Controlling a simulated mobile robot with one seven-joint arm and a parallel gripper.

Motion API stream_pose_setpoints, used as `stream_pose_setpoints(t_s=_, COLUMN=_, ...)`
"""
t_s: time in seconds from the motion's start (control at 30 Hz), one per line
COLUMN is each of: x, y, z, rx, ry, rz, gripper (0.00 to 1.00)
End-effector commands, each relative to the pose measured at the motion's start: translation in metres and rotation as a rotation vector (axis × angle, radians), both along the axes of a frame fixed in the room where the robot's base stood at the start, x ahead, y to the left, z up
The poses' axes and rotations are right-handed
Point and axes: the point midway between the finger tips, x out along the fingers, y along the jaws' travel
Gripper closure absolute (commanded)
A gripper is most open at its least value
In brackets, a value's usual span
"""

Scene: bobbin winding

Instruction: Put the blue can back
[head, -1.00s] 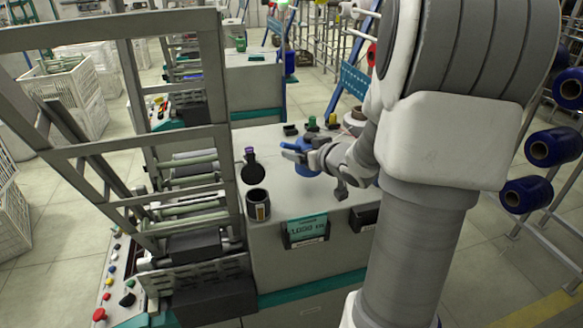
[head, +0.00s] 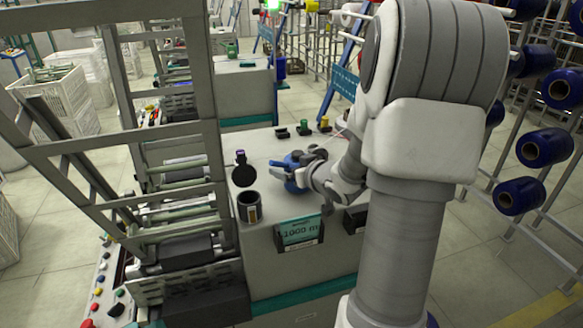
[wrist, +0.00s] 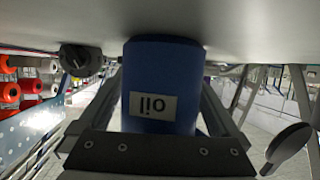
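The blue can (head: 293,183) is upright at the top of the grey cabinet (head: 275,205), right of a black cup. In the wrist view the can (wrist: 152,70) appears upside down with a white "oil" label, its base at or very close to the pale surface. My gripper (head: 303,168) is at the can from the right. In the wrist view its fingers lie along both sides of the can and appear shut on it. Part of the can is hidden by my gripper in the head view.
A black cup (head: 249,207) and a dark round piece with a purple top (head: 241,170) stand left of the can. Small spools (head: 304,127) stand at the back. A metal frame (head: 215,150) rises at left. A display (head: 300,232) is on the front.

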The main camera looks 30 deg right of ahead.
Motion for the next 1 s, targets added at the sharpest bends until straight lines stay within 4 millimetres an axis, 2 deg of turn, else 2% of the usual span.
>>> stream_pose_setpoints(t_s=0.33, x=-0.002, y=0.000, z=0.007, rx=-0.001, ry=0.000, rz=-0.001, gripper=0.00)
stream_pose_setpoints(t_s=0.47, x=-0.023, y=0.000, z=0.016, rx=-0.002, ry=0.000, rz=-0.003, gripper=0.00)
stream_pose_setpoints(t_s=0.8, x=-0.088, y=0.004, z=0.043, rx=-0.001, ry=0.000, rz=-0.003, gripper=0.00)
stream_pose_setpoints(t_s=1.0, x=-0.108, y=0.006, z=0.050, rx=-0.001, ry=0.000, rz=-0.001, gripper=0.00)
